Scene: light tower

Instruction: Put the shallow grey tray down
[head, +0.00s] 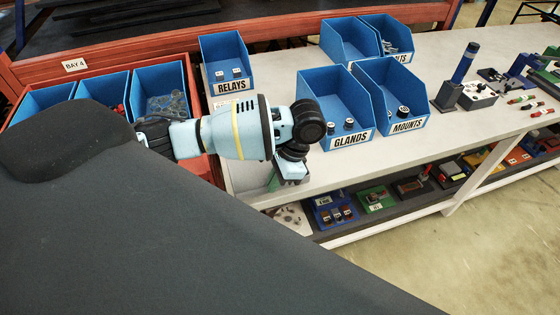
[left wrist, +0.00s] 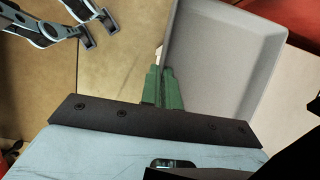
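The shallow grey tray (left wrist: 225,60) shows in the left wrist view, with its raised rim along the left and right; its inside looks empty. The green fingers of my left gripper (left wrist: 163,88) are closed together on its near left rim. In the head view my left gripper (head: 290,175) is by the near left edge of the bench, and I cannot make out the tray there. My right gripper (left wrist: 97,32) is at the top left of the left wrist view, apart from the tray, with its fingers spread and nothing between them. It does not show in the head view.
The pale bench (head: 430,100) carries blue bins for relays (head: 228,65), glands (head: 337,105) and mounts (head: 392,95). A red rack (head: 120,65) with blue bins adjoins at left. A lower shelf (head: 400,210) holds small parts.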

